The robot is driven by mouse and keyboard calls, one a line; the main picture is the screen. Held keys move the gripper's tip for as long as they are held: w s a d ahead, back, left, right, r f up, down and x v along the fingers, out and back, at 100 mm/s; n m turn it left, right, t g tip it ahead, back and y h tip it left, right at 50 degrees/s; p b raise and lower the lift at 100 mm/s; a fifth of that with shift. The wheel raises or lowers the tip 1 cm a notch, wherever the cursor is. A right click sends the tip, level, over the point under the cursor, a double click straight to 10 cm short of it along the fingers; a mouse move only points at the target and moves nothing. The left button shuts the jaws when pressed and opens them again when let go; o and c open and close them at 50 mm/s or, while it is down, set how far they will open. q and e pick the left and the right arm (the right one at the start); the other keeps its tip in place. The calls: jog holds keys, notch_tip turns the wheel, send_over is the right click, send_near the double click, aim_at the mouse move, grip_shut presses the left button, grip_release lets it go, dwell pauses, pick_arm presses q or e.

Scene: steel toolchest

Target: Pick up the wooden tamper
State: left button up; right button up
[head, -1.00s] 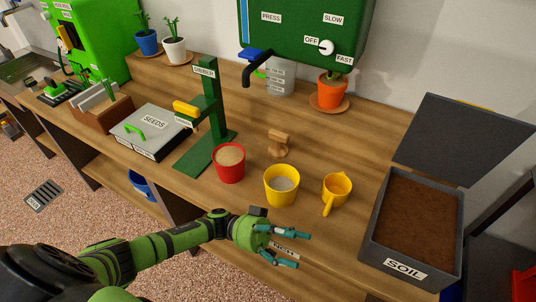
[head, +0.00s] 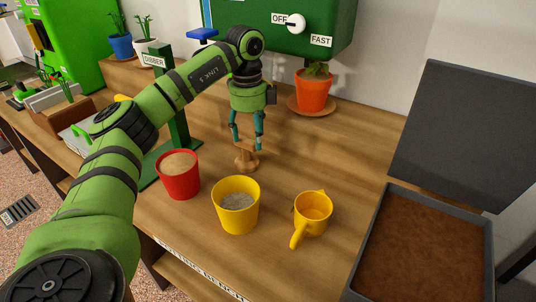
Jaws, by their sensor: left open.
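The wooden tamper (head: 246,162) stands on the wooden bench behind the yellow pot, partly covered by my gripper's fingers. My left gripper (head: 246,146) points down from above with its teal fingers open, one on each side of the tamper's top. Whether the fingers touch the wood cannot be told. My right gripper is not in view.
A red pot (head: 179,177) and a yellow pot (head: 236,211) stand in front of the tamper. A yellow jug (head: 312,213) is to the right, beside the grey soil bin (head: 366,254). The green dibber stand (head: 178,110) is at left, partly behind my arm. A potted plant (head: 314,92) stands behind.

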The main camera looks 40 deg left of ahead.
aim_at(245, 149)
pick_arm(q)
jog(key=shift+s+a+r, duration=0.2)
jog(key=shift+s+a, duration=0.15)
jog(key=shift+a, duration=0.35)
jog(key=shift+s+f, duration=0.2)
notch_tip(245, 149, down, 6)
jog(key=shift+a+f, duration=0.1)
jog(key=shift+a, duration=0.05)
jog(key=shift+c, duration=0.4)
grip_shut()
